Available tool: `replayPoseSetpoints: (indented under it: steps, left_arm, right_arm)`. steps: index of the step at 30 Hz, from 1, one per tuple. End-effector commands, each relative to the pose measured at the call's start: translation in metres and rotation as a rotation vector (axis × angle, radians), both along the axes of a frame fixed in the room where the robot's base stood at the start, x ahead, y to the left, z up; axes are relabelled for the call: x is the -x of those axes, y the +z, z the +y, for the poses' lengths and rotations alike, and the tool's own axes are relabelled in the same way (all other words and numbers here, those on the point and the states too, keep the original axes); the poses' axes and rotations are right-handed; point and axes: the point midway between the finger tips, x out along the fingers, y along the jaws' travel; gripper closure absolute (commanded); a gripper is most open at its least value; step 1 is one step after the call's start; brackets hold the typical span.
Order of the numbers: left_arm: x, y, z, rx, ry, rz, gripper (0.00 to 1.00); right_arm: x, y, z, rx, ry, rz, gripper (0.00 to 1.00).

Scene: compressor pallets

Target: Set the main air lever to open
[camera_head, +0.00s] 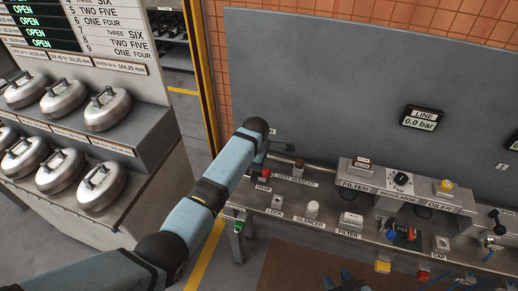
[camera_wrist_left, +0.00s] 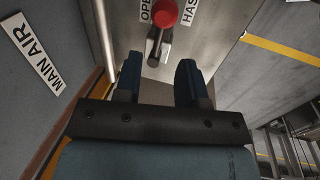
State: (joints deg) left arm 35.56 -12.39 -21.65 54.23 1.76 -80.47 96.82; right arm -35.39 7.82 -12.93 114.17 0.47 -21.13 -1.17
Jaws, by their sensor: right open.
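The main air lever has a red knob (camera_wrist_left: 165,13) on a short metal stem, at the top of the left wrist view. A partly cut-off OPEN label is left of it and a HASP label right of it. My left gripper (camera_wrist_left: 159,78) is open, and the knob is beyond its two separated blue fingers, not between them. My right gripper (camera_head: 346,284) is partly visible at the bottom edge, open.
A MAIN AIR sign (camera_wrist_left: 36,55) is on the grey panel in the left wrist view. The bench (camera_head: 325,235) carries labelled parts, including a silencer (camera_head: 312,209) and filter (camera_head: 350,220). A line gauge (camera_head: 421,118) reads 0.0 bar. Metal canisters (camera_head: 107,108) stand on shelves at left.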

Motion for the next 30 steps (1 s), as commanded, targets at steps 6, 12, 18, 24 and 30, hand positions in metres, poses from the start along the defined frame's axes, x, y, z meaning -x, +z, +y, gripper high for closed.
replayPoseSetpoints:
  steps: [6,12,18,24,30]
  left_arm:
    - [0.009,0.044,0.000,0.002,0.000,-0.001,0.63]
    - [0.014,0.065,0.000,0.002,-0.002,0.002,0.63]
    - [0.015,0.069,0.001,0.001,-0.002,0.003,0.63]
    - [0.015,0.069,0.001,0.001,-0.002,0.003,0.63]
    - [0.014,0.069,0.001,0.001,-0.002,0.002,0.63]
  right_arm:
    - [0.001,-0.004,0.000,0.001,0.000,0.005,0.57]
    - [0.002,-0.006,0.000,0.001,-0.001,0.008,0.57]
    - [0.002,-0.005,0.001,0.000,0.000,0.008,0.57]
    - [0.001,-0.004,0.001,-0.001,0.001,0.006,0.57]
    - [0.001,-0.003,0.001,-0.002,0.001,0.004,0.57]
